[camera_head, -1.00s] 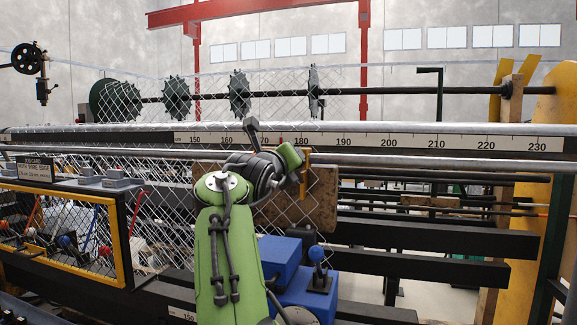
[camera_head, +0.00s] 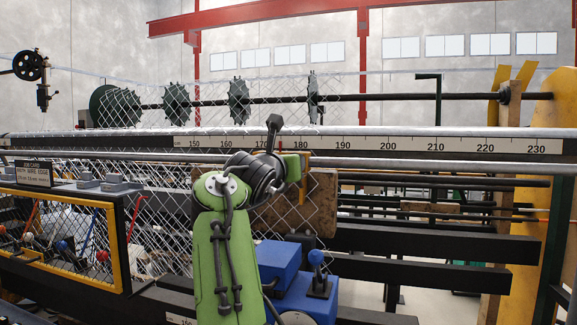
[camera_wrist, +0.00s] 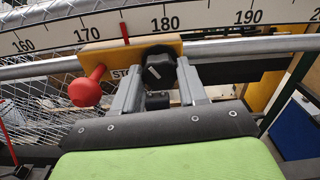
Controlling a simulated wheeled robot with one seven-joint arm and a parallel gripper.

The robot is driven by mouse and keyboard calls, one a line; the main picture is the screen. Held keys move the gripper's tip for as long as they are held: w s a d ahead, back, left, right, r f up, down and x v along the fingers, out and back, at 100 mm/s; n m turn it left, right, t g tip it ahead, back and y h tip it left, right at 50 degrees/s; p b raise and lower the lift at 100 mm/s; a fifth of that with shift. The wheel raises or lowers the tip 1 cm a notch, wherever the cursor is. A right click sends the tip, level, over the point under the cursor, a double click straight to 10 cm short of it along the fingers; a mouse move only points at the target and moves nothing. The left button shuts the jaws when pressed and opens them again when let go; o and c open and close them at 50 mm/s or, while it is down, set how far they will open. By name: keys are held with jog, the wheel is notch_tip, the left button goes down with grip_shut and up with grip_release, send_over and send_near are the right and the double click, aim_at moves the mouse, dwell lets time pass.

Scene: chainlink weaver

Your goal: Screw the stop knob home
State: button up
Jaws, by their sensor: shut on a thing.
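The black stop knob (camera_wrist: 157,67), with a pale line on its face, sits at the front of a yellow stop block (camera_wrist: 105,57) in the wrist view. My gripper (camera_wrist: 160,72) is shut on the knob, one finger on each side. The block's lettering is partly hidden by the left finger; "ST" shows. In the head view the yellow block (camera_head: 305,172) shows just right of my wrist, while the knob and fingertips are hidden by my arm. Whether the knob is fully seated cannot be told.
A red ball handle (camera_wrist: 87,90) stands out left of the knob. The number scale (camera_wrist: 215,16) runs above the block, a red pointer (camera_wrist: 125,33) between 170 and 180. A metal rail (camera_wrist: 250,45) runs right. Chain-link mesh (camera_head: 165,215) hangs at left.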

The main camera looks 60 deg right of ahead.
jog(key=shift+f, duration=0.1)
jog(key=o, duration=1)
jog(key=shift+o, duration=0.2)
jog(key=shift+a, duration=0.1)
jog(key=s+a+b, duration=0.2)
jog(key=a, duration=1.3)
jog(key=shift+s+a+b, duration=0.15)
jog(key=shift+s+b, duration=0.05)
jog(key=shift+b, duration=0.2)
